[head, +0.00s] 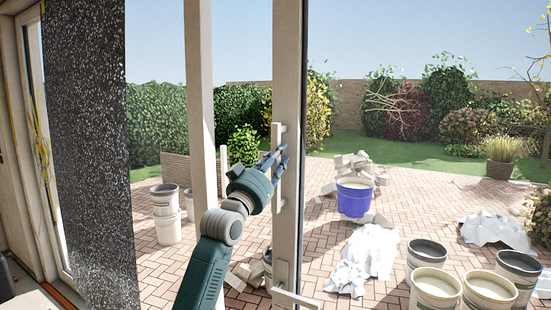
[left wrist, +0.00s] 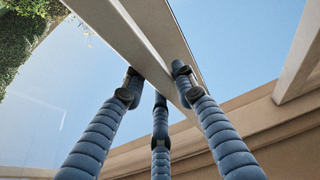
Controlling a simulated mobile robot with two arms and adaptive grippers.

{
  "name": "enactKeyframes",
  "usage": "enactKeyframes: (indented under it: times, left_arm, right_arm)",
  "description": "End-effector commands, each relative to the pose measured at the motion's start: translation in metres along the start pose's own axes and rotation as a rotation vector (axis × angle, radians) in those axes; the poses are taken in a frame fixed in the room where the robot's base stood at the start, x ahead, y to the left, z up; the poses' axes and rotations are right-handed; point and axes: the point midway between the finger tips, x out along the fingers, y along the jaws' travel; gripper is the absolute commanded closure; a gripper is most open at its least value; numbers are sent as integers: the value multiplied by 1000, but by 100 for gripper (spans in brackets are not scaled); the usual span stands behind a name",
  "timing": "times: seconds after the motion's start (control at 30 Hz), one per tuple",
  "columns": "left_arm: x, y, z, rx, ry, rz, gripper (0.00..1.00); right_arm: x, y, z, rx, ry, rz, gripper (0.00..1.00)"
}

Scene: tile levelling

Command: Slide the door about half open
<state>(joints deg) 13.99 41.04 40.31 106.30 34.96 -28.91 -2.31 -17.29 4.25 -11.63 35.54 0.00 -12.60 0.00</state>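The sliding glass door has a pale vertical frame stile (head: 287,235) that stands in the middle of the head view. A pale vertical bar handle (head: 279,190) is fixed to it. My left gripper (head: 283,155) is at the upper part of this handle, with its dark blue fingers reaching across it. In the left wrist view, three ribbed fingers lie around a pale bar (left wrist: 130,35), one to each side and one lower in the middle. Their tips are close to the bar, but I cannot tell if they press on it. My right gripper is not in view.
A lower lever (head: 295,297) juts from the stile's bottom. A second pale post (head: 201,120) stands left of my arm, and a dark speckled wall panel (head: 92,150) farther left. Outside, a blue bucket (head: 354,199), several pale buckets and white rubble stand on brick paving.

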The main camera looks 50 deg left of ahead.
Motion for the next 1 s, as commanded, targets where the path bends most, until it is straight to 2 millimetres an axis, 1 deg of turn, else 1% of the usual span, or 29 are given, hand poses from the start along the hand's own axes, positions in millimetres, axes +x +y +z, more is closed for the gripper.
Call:
enactKeyframes:
  times: [0.03,0.07,0.1,0.37,0.47,0.57,0.8,0.9,1.0]
  left_arm:
    - [1,0,-12,1,24,2,62]
    - [1,1,-12,1,23,2,56]
    - [1,1,-10,1,21,2,54]
    - [0,1,-5,-1,10,2,54]
    - [-6,2,-3,-2,9,3,54]
    - [-20,3,-2,-1,8,4,54]
    - [-71,4,-1,-1,8,5,54]
    - [-90,4,-2,1,8,4,54]
    - [-104,5,-2,-1,9,6,54]
  right_arm:
    - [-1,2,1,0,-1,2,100]
    - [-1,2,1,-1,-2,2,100]
    - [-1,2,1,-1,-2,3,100]
    - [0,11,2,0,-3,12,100]
    - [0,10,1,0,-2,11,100]
    - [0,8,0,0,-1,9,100]
    - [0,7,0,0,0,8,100]
    - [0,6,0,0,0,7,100]
    - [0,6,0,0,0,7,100]
